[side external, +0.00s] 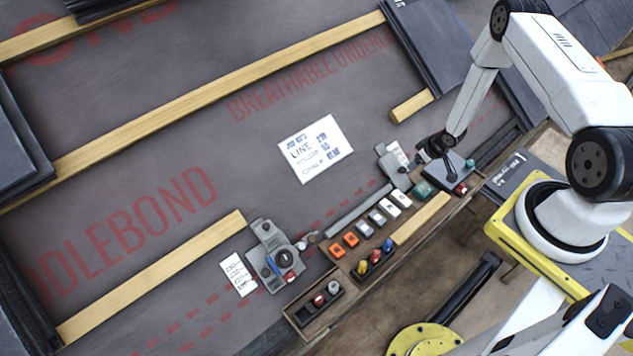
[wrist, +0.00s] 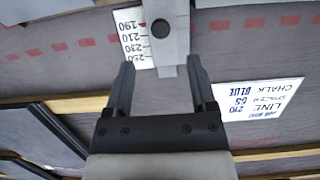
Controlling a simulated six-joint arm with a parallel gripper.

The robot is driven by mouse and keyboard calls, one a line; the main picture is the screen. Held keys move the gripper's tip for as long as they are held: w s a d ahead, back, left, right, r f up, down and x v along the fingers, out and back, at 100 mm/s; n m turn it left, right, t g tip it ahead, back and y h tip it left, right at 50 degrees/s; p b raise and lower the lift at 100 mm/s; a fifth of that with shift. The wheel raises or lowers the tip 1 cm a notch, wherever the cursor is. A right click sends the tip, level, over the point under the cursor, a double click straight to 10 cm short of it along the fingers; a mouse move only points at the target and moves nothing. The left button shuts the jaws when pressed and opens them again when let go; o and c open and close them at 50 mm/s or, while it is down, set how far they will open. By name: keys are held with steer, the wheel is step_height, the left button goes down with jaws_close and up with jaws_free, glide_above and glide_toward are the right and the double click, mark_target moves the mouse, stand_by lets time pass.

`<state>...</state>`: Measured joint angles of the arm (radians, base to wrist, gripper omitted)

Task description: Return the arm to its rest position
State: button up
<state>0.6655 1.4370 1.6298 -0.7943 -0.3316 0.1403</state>
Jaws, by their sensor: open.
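My gripper (side external: 437,148) is low at the right of the work, just right of a grey device with a white scale strip (side external: 393,160). In the wrist view my gripper (wrist: 161,72) has its two fingers apart, with nothing clearly held between them. A grey piece with a dark round knob (wrist: 165,35) shows ahead, between the fingertips, beside a white number strip (wrist: 131,40). I cannot tell whether the fingers touch it.
A wooden tray (side external: 330,318) holds several coloured blocks and small parts along the front. A white note card (side external: 315,149) lies on the grey underlay (side external: 200,140). A second grey device (side external: 272,256) stands left. Wooden battens (side external: 215,95) and dark slates (side external: 430,45) lie around.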

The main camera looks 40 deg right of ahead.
steer(key=w+a+r, duration=0.1)
steer(key=a+r, duration=0.2)
steer(key=r, duration=0.5)
steer(key=w+a+r+h, duration=0.1)
steer(key=w+a+r, duration=0.15)
steer(key=r, duration=0.45)
steer(key=w+a+r, duration=0.1)
steer(key=a+r, duration=0.3)
steer(key=r, duration=0.4)
steer(key=s+a+r+g+y, duration=0.1)
steer(key=s+a+r, duration=1.1)
steer(key=a+r, duration=0.1)
steer(key=shift+s+a+r+g, duration=0.15)
steer(key=shift+s+a+g, duration=0.1)
steer(key=shift+g, duration=0.15)
